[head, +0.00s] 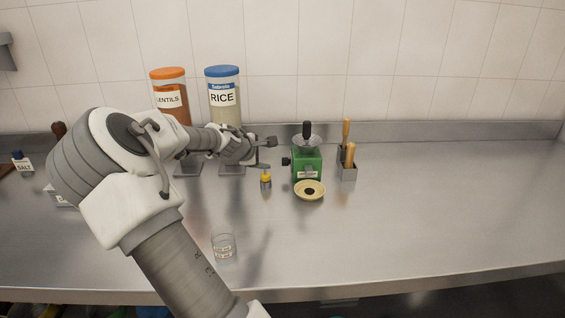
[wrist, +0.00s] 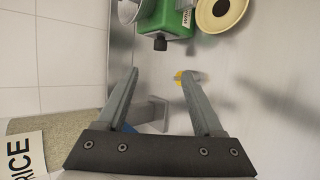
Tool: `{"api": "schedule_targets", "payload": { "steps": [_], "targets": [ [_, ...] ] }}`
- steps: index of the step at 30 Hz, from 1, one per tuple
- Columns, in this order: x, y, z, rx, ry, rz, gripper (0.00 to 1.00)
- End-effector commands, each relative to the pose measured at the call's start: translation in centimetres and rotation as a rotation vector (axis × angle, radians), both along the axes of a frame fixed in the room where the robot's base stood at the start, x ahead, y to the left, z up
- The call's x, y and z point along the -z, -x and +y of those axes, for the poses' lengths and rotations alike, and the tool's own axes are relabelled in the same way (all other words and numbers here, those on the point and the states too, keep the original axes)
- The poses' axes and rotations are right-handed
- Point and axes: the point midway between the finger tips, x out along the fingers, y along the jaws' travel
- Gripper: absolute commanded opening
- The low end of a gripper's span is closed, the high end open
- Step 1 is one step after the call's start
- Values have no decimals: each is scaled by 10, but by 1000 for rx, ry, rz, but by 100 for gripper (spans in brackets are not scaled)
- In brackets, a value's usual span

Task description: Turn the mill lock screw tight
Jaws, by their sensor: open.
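The green mill (head: 307,163) stands upright on the steel counter, with a clear hopper and black knob on top. Its black lock screw (head: 286,161) sticks out of its left side. In the wrist view the lock screw (wrist: 160,43) shows on the green body (wrist: 168,20), beyond the fingertips and in line with the gap between them. My gripper (head: 268,153) is left of the mill, open and empty. In the wrist view its two fingers (wrist: 160,72) are wide apart, and neither touches the lock screw.
A small yellow-topped item (head: 266,181) stands below my gripper. A cream dish (head: 310,197) sits before the mill; a tool holder (head: 347,170) stands right. Rice (head: 222,90) and lentils (head: 168,92) jars are behind my arm. A glass (head: 223,247) stands in front. The right counter is clear.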

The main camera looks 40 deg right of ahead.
Motion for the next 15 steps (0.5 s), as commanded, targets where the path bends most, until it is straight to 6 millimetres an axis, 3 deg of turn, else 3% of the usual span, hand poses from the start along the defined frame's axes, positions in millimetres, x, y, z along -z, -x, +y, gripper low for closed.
{"api": "schedule_targets", "payload": {
  "steps": [15],
  "targets": [
    [55,-27,-72,3,-2,-1,69]
  ]
}}
